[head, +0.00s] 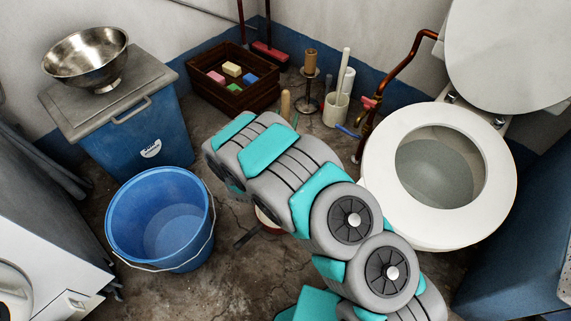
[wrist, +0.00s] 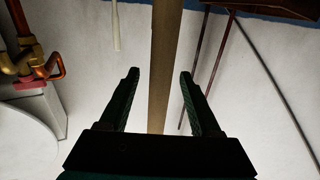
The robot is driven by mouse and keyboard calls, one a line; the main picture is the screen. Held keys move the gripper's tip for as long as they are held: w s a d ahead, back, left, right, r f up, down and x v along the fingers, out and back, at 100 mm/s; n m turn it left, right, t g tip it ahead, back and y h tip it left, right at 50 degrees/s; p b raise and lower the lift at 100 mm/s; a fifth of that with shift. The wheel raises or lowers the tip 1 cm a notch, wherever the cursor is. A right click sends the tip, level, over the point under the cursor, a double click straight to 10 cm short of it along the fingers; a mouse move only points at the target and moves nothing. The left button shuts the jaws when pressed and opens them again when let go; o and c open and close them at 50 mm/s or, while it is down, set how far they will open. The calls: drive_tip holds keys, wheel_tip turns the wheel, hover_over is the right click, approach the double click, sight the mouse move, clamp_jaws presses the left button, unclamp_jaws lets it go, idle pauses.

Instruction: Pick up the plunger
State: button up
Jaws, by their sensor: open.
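The plunger appears to be the wooden-handled thing mostly hidden behind my arm in the head view. The rounded top of its handle (head: 285,103) shows above the arm, and part of a reddish, pale-rimmed base (head: 268,222) shows below it. In the wrist view the plain wooden handle (wrist: 165,50) runs down the middle, between the fingers of my gripper (wrist: 160,75). The two dark fingers are open, with a gap on each side of the handle. I cannot tell how deep the handle sits between them. The head view mostly hides my gripper.
A blue bucket (head: 160,225) stands left, before a blue lidded bin (head: 135,135) with a metal bowl (head: 87,62). A wooden crate (head: 205,90) is behind. A candlestick (head: 308,90) and brush holder (head: 336,112) stand near the toilet (head: 400,225) and copper pipe (head: 390,75).

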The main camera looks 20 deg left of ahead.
drive_tip(key=shift+w, duration=0.2)
clamp_jaws()
idle(0.4)
